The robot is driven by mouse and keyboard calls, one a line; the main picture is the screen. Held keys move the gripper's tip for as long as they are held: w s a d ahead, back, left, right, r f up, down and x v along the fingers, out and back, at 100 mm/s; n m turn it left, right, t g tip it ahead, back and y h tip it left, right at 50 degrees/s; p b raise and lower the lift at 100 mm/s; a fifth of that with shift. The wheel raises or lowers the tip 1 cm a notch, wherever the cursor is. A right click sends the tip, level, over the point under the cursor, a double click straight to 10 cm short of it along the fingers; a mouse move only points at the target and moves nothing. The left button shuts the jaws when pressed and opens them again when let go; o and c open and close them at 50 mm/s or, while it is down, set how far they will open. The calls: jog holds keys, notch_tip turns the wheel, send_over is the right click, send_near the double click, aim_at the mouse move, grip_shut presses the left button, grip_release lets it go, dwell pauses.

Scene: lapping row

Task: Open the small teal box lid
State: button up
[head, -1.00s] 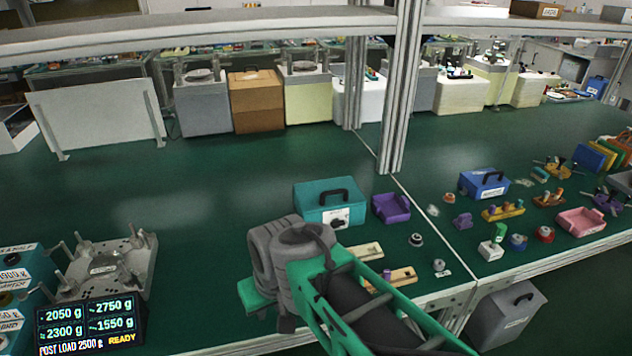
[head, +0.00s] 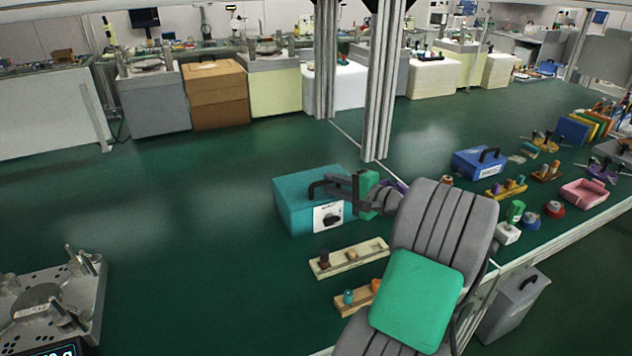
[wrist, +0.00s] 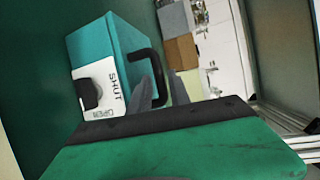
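The teal box (head: 298,212) stands on the green bench with its lid down. A black loop handle (wrist: 146,57) is on its top. A white label with a black knob (wrist: 89,94) is on the front; "SHUT" and "OPEN" are readable beside the knob in the wrist view. The box's side also shows there (wrist: 92,45). My gripper (head: 338,187) is at the handle, reaching in from the right. In the wrist view its grey fingertips (wrist: 158,82) overlap the handle. Whether they press on it cannot be told.
A cream wooden strip with pegs (head: 350,258) lies in front of the box, and another peg strip (head: 352,300) is partly behind my arm. A blue box (head: 478,163) and a pink tray (head: 583,193) are to the right. A metal post (head: 380,90) rises behind. The bench left of the box is clear.

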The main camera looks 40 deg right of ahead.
aim_at(318, 190)
jog(key=x, duration=0.5)
jog(key=shift+w+a+f, duration=0.1)
jog(key=shift+w, duration=0.25)
grip_shut()
jog(key=shift+s, duration=0.1)
dwell(0.9)
